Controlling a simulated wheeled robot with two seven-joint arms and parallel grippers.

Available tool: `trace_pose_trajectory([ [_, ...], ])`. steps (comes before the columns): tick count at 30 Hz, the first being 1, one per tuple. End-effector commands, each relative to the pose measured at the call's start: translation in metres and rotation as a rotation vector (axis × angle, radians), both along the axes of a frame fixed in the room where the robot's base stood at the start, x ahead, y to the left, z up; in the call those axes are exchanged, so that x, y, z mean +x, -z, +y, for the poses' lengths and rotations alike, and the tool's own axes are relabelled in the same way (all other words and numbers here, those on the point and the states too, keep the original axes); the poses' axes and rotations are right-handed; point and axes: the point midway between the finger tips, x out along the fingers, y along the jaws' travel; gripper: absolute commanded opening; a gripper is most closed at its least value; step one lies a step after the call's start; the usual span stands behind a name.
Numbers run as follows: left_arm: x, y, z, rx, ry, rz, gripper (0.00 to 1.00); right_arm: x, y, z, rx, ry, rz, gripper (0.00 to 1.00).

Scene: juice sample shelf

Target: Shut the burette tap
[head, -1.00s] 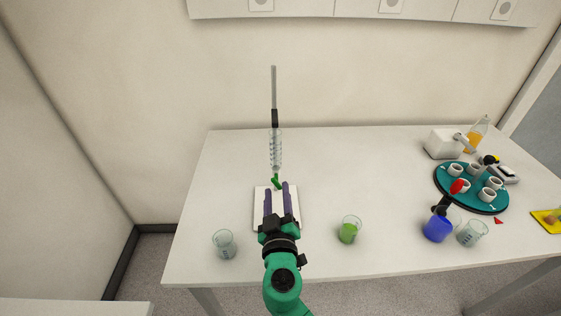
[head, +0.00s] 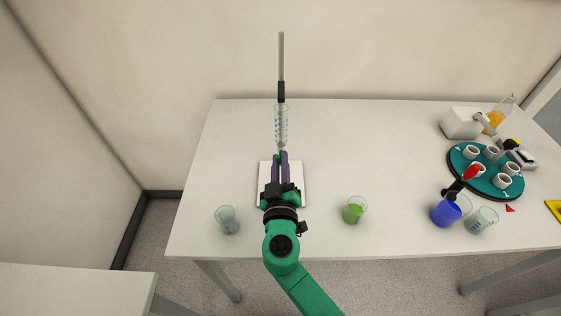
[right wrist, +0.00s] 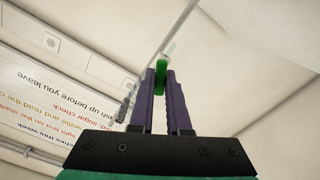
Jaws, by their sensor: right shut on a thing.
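The burette (head: 281,125) is a clear graduated glass tube standing upright at the back middle of the table. Its green tap (right wrist: 160,80) shows between the purple fingers of my right gripper (head: 280,155) in the right wrist view. The right gripper is shut on the tap handle, with a finger on either side of it. In the head view the fingers hide most of the tap, so I cannot tell its turn angle there. My left gripper is not in view.
A white stand base (head: 298,195) lies under the gripper. An empty beaker (head: 227,220) stands left, a beaker of green liquid (head: 354,211) right. Farther right are a blue-filled flask (head: 446,212), another beaker (head: 481,221) and a teal tray (head: 512,189) with several white cups.

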Motion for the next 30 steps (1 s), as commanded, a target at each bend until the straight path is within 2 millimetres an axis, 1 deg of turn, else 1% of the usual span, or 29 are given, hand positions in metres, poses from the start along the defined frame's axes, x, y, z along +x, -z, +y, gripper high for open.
trace_pose_trajectory([
  [5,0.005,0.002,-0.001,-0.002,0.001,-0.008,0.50,0.001,0.001,-0.002,-0.045,0.005,0.000,0.00],
  [11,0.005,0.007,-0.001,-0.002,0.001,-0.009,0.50,0.001,0.002,-0.001,-0.158,0.004,0.000,0.00],
  [19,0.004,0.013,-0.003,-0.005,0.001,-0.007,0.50,0.001,0.002,-0.002,-0.396,0.008,-0.001,0.00],
  [30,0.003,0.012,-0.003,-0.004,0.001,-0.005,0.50,0.002,0.000,-0.002,-0.743,0.011,0.000,0.00],
])
